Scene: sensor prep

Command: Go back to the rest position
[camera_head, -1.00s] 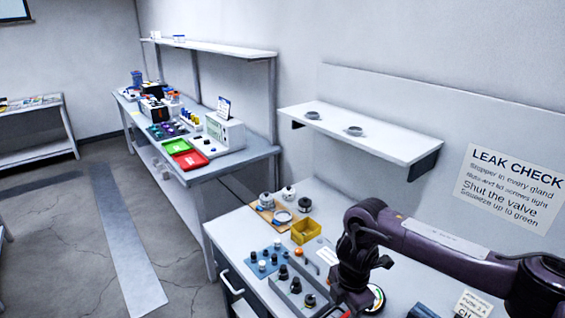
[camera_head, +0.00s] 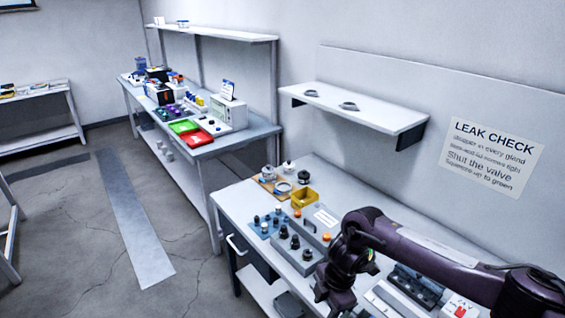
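My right arm comes in from the right edge, dark purple, and bends down over the near workbench (camera_head: 237,205). My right gripper (camera_head: 338,303) hangs at the bottom of the picture by the bench's front edge. Its fingers are too dark and cut off to tell whether they are open or shut, and nothing clearly shows in them. My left arm and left gripper are out of view.
The near bench holds a yellow bin (camera_head: 304,198), a blue mat (camera_head: 266,225) with dark fittings and a grey block (camera_head: 297,252). A wall shelf (camera_head: 372,110) hangs above. A farther bench (camera_head: 243,139) carries green (camera_head: 184,127) and red (camera_head: 196,138) trays.

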